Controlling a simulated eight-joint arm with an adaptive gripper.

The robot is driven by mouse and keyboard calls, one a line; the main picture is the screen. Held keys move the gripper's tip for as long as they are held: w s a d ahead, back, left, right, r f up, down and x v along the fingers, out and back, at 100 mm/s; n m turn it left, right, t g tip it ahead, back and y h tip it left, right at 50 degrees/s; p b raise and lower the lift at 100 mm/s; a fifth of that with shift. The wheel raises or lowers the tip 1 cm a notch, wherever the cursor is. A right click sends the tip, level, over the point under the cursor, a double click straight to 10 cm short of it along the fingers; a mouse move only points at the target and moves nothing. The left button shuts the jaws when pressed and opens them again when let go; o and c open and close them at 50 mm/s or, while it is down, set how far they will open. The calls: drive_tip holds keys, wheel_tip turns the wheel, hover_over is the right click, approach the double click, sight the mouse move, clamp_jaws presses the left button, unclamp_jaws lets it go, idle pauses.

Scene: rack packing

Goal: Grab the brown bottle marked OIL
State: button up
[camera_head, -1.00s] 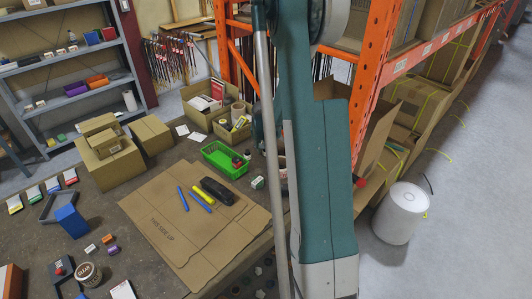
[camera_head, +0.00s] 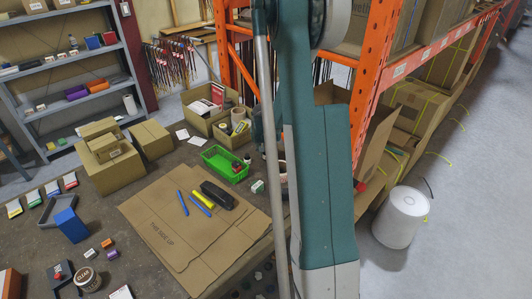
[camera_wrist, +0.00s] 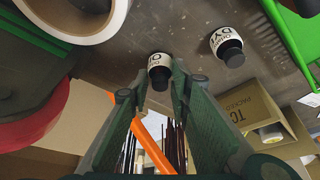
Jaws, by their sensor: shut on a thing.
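The dark bottle (camera_wrist: 159,72) with a white label reading OIL shows in the wrist view, its dark cap towards me. My gripper (camera_wrist: 160,90) is shut on it, with one green finger on each side of the cap end. The bottle looks near-black here rather than clearly brown. A similar dark bottle with a white label (camera_wrist: 231,52) stands apart to the right; its lettering is only partly legible. In the head view my arm hides the gripper and the OIL bottle.
A white tape roll (camera_wrist: 75,18) and a cardboard box (camera_wrist: 244,106) lie near the gripper in the wrist view. Flat cardboard (camera_head: 165,235) and an orange rack post (camera_head: 366,85) are nearby.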

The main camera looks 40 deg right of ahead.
drive_tip(key=shift+r+p, duration=0.75)
drive_tip(key=shift+r, duration=3.9)
